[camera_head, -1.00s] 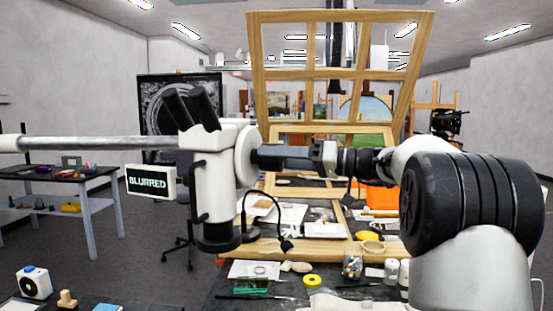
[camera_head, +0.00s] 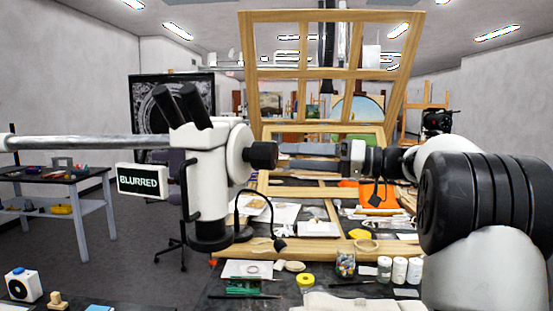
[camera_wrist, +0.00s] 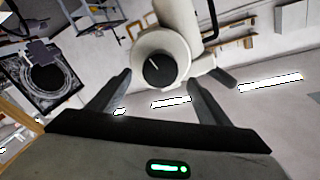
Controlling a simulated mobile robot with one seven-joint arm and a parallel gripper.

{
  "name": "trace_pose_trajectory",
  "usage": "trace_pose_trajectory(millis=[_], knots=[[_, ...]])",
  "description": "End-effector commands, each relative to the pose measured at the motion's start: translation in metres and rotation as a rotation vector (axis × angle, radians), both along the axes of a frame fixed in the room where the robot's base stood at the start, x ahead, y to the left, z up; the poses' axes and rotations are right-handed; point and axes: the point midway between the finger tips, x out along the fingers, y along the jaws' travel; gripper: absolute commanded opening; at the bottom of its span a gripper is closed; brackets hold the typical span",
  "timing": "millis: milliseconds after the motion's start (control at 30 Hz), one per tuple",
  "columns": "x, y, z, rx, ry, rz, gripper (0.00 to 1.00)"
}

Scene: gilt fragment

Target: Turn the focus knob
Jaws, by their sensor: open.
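The focus knob (camera_head: 264,155) is a black round knob on the right side of a white microscope (camera_head: 207,180). In the wrist view the knob (camera_wrist: 159,72) faces me with a short slanted white mark. A sign (camera_head: 142,181) on the microscope's left reads "BLURRED". In the wrist view my gripper's two fingers (camera_wrist: 159,80) are spread wide, one on each side of the knob, and hold nothing.
A metal boom (camera_head: 90,142) runs left from the microscope. A black lamp cable (camera_head: 263,205) hangs below the knob. A wooden frame (camera_head: 330,15) stands behind.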

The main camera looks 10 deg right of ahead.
Motion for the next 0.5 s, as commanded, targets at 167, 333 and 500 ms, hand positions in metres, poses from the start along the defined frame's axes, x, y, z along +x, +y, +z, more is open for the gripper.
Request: trace_pose_trajectory(millis=[167,333,500], knots=[[-0.021,-0.042,-0.001,-0.001,0.001,-0.004,0.71],[-0.037,-0.07,-0.001,-0.001,0.0,-0.003,0.71],[-0.045,-0.086,-0.001,0.0,0.001,-0.001,0.71]])
